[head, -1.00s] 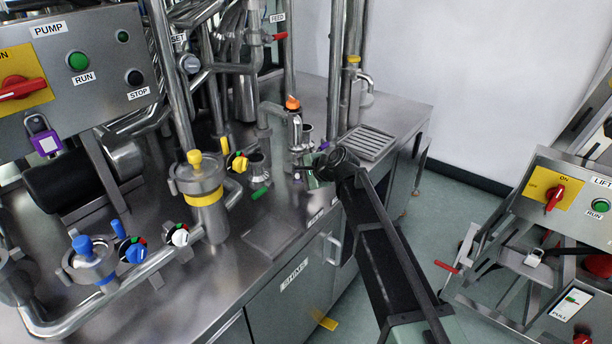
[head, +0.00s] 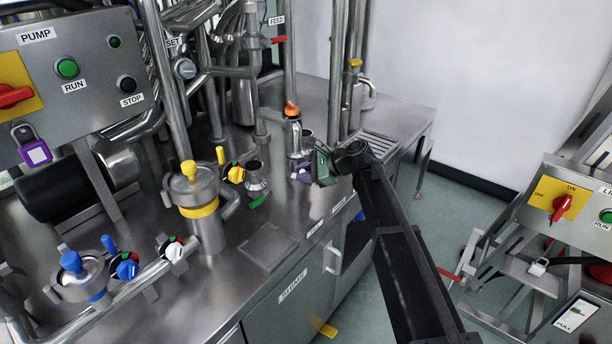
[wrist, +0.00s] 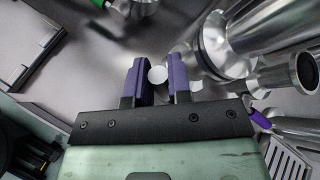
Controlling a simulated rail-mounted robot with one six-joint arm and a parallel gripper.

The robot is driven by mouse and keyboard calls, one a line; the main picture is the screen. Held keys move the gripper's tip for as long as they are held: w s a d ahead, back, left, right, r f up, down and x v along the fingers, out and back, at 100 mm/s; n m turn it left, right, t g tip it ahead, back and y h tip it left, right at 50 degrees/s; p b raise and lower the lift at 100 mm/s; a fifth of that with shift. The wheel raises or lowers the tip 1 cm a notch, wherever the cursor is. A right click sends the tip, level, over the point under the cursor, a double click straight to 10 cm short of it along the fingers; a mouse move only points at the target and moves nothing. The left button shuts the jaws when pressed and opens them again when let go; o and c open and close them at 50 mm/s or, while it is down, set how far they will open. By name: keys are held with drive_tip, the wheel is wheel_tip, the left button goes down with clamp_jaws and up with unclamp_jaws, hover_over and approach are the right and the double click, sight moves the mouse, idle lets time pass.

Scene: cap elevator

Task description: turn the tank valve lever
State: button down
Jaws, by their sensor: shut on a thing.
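My gripper (head: 303,173) is low over the steel bench, beside the upright pipe piece with the orange knob (head: 291,109). In the wrist view its two purple fingers (wrist: 159,80) stand close together, shut on a small part with a pale round end (wrist: 158,75). I cannot tell for sure whether this part is the tank valve lever; the fingers hide most of it. A separate purple handle (wrist: 260,118) shows to the right of the fingers, by the steel pipes. A green handle (head: 258,201) lies left of my gripper in the head view.
A yellow-banded vessel (head: 200,208) and a yellow valve knob (head: 236,174) stand to the left on the bench. A slotted drain tray (head: 376,143) lies behind my wrist. Steel pipes (wrist: 225,45) crowd the gripper's right side in the wrist view.

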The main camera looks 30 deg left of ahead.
idle(0.4)
drive_tip(key=c, duration=1.1)
unclamp_jaws()
drive_tip(key=shift+o, duration=0.2)
